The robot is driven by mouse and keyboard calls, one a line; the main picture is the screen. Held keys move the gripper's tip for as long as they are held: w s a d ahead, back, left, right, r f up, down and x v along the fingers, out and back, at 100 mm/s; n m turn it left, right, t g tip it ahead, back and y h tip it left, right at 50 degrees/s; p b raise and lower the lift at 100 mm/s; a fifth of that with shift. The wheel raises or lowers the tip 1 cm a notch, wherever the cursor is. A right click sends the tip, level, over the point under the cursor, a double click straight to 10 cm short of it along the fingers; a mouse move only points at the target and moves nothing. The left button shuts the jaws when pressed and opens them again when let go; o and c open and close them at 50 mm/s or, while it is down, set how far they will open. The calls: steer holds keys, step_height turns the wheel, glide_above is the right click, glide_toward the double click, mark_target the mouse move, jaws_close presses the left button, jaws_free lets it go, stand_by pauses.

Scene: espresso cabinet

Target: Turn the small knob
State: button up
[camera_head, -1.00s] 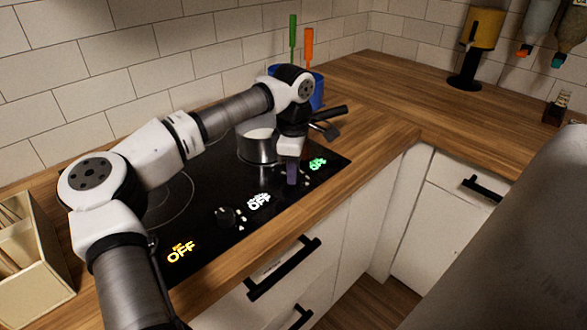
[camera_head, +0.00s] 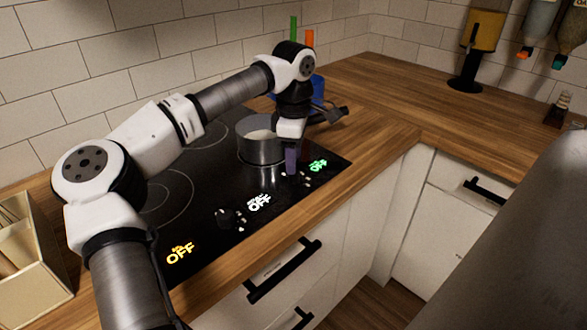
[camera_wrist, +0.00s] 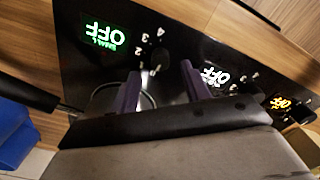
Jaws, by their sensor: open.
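The dark small knob (camera_wrist: 157,60) sits on the black cooktop beside a green OFF sign, with white numbers around it in the wrist view. My gripper (camera_wrist: 158,75) is open, with its two purple fingers apart. The fingertips are close to the knob, roughly one on each side; I cannot tell whether they touch it. In the head view my gripper (camera_head: 291,168) points down at the cooktop's front right, left of the green OFF sign (camera_head: 318,166). There the gripper hides most of the knob.
A metal pot (camera_head: 259,144) with pale contents stands just behind my gripper. Another knob (camera_head: 229,218) is near the white OFF sign. A blue container (camera_head: 317,92) with utensils stands at the back. A wooden box (camera_head: 28,265) is at left. The right counter is largely clear.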

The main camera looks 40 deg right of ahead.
step_height(320, 180, up, 10)
steer(key=shift+f, duration=0.2)
steer(key=shift+s, duration=0.1)
stand_by(0.5)
